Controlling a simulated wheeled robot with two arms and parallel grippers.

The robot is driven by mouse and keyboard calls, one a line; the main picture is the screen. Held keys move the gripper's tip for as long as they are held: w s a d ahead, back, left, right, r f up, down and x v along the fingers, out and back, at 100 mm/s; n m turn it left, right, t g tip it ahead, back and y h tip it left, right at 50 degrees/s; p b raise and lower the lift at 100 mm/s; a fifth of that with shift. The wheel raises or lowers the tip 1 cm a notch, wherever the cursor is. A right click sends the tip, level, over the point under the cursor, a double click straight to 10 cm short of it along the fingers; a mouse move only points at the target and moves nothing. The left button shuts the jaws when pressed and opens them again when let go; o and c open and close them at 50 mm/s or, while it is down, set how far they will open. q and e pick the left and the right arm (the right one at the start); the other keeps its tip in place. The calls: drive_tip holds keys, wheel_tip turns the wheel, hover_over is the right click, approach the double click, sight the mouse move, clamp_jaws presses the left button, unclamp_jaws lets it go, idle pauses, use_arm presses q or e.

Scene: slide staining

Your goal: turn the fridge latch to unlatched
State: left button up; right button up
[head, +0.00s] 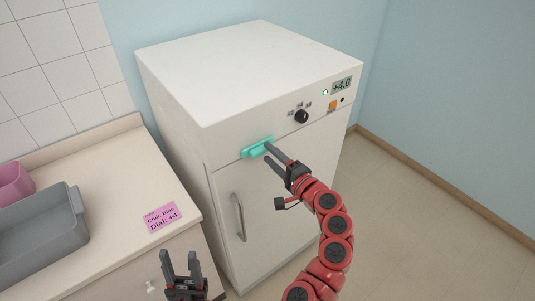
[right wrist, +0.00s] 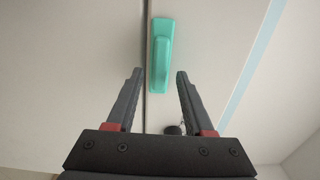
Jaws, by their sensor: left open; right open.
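The fridge (head: 225,75) is a white cabinet with a door at its front. The teal latch (head: 257,148) lies along the seam between the door and the panel above it. In the right wrist view the latch (right wrist: 163,55) is ahead of the fingers, between their lines. My right gripper (head: 268,153) is open with its fingertips close to the latch; whether they touch it I cannot tell. The right gripper's fingers (right wrist: 158,75) also show apart in the right wrist view. My left gripper (head: 180,258) is open and empty, low in front of the counter.
A vertical door handle (head: 239,217) is below the latch. A black dial (head: 301,116) and a +4.0 display (head: 342,86) are on the upper panel. The counter (head: 110,190) at left holds a grey tray (head: 75,235), a pink container (head: 14,180) and a pink note (head: 161,217). Floor at right is clear.

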drive_tip(key=v, duration=1.5)
drive_tip(key=shift+s, duration=0.2)
drive_tip(key=shift+d, duration=0.1)
